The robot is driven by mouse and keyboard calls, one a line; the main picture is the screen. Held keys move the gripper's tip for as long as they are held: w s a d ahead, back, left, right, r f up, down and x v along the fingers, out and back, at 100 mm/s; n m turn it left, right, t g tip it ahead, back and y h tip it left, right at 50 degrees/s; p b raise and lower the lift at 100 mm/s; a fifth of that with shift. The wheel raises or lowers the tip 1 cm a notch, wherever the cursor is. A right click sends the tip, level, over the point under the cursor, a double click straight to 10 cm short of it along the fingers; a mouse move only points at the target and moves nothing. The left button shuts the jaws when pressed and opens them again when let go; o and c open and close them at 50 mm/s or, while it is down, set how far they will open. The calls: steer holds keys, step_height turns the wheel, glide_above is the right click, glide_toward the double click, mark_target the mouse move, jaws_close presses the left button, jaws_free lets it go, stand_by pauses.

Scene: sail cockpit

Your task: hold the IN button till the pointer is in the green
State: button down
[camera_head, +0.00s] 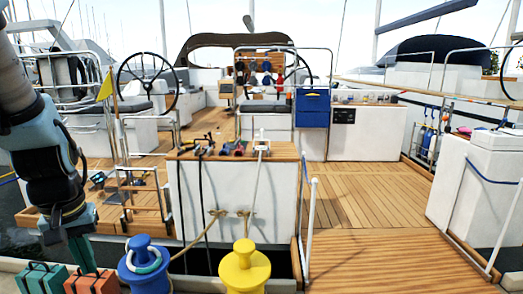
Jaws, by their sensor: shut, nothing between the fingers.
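My gripper (84,258) hangs at the lower left, fingers pointing down and shut, with nothing held. It is above or in front of an orange case; I cannot tell whether it touches it. I cannot make out the IN button, the pointer or a green zone. A small black panel (343,116) with pale marks is on the white cabinet front across the deck, too small to read. My gripper is far from this panel.
A teal case (38,280) and the orange case (92,285) stand at the lower left. A blue bollard (148,270) and yellow bollard (245,271) stand before a white counter (225,205). The wooden deck (365,195) is clear at right.

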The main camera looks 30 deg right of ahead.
step_height(320, 180, up, 18)
steer(key=p, duration=1.8)
steer(key=shift+d, duration=0.1)
